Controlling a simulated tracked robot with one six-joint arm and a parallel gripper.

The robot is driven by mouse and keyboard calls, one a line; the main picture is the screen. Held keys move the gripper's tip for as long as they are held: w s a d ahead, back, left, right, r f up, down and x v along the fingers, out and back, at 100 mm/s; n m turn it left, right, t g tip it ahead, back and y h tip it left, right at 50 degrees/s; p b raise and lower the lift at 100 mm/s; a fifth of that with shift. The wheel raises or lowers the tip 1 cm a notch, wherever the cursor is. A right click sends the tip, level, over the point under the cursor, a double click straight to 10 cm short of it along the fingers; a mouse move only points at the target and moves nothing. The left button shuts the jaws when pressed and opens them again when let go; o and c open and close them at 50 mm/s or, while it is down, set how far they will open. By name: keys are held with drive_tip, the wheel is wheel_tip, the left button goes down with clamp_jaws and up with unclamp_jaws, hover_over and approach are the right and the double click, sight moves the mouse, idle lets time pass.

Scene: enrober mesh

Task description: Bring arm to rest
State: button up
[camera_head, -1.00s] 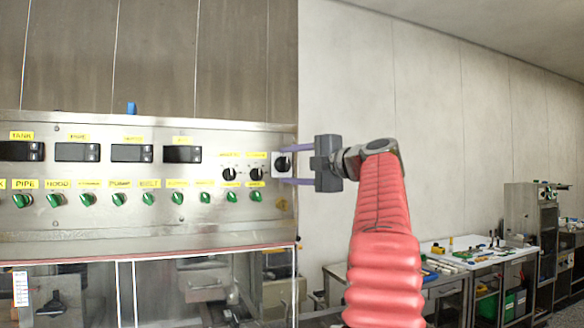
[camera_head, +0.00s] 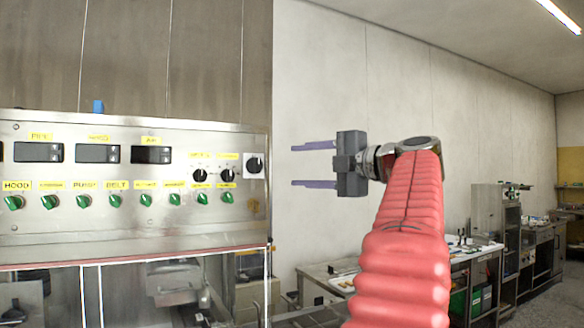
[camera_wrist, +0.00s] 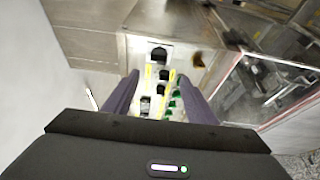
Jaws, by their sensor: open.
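My gripper (camera_head: 314,165) is in the head view, with its two purple fingers apart and pointing left. Nothing is between the fingers. It stands to the right of the control panel (camera_head: 150,222), in front of the pale wall, with a gap between the fingertips and the panel's right edge. My red-sleeved arm rises from below to the gripper. In the wrist view the open fingers (camera_wrist: 155,95) frame the panel's end, with a black knob (camera_wrist: 158,54) and green knobs (camera_wrist: 174,103) beyond them.
The panel carries displays, yellow labels and several green knobs. A black knob on a white plate (camera_head: 254,166) sits at its right end. A glazed machine section (camera_head: 130,292) lies below. Workbenches (camera_head: 335,275) and a metal cabinet (camera_head: 493,215) stand at the right. The wall area around the gripper is clear.

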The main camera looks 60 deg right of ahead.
drive_tip(key=shift+s, duration=0.3)
idle(0.5)
